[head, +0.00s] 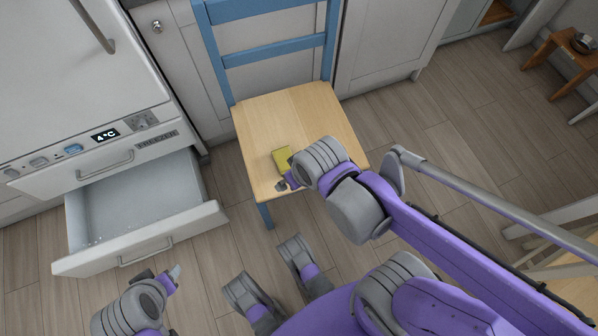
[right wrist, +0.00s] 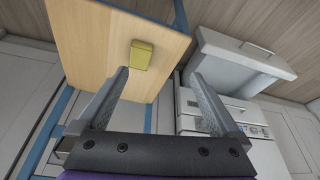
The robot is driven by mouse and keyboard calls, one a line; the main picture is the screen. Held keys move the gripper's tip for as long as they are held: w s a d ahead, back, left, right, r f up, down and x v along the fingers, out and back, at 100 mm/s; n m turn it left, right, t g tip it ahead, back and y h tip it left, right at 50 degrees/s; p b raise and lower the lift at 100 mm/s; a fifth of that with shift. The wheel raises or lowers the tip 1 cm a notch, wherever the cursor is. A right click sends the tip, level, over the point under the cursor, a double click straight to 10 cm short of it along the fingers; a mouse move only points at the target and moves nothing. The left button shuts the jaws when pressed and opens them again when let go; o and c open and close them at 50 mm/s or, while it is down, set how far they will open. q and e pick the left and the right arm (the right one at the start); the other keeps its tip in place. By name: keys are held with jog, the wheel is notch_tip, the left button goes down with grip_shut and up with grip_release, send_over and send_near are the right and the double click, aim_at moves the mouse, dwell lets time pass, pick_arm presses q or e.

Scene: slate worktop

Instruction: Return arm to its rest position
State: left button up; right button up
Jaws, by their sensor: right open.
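My right arm reaches in from the right in the head view, with its gripper (head: 284,185) over the front of the chair seat (head: 310,110). In the right wrist view the right gripper (right wrist: 162,80) has its two fingers wide apart, with nothing between them. A small yellow box (head: 282,158) rests on the seat just beyond this gripper; it also shows in the right wrist view (right wrist: 141,55), apart from the fingers. My left gripper (head: 163,276) is at the lower left of the head view, in front of the open drawer. Its finger gap is not clear.
The blue chair (head: 272,50) stands against grey cabinets. An open, seemingly empty freezer drawer (head: 185,215) juts out at the left below the fridge (head: 70,75). Floor right of the chair is clear.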

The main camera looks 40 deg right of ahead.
jog(key=shift+s+a, duration=0.2)
jog(key=shift+s, duration=0.4)
jog(key=shift+s+a, duration=0.15)
jog(key=shift+s, duration=0.4)
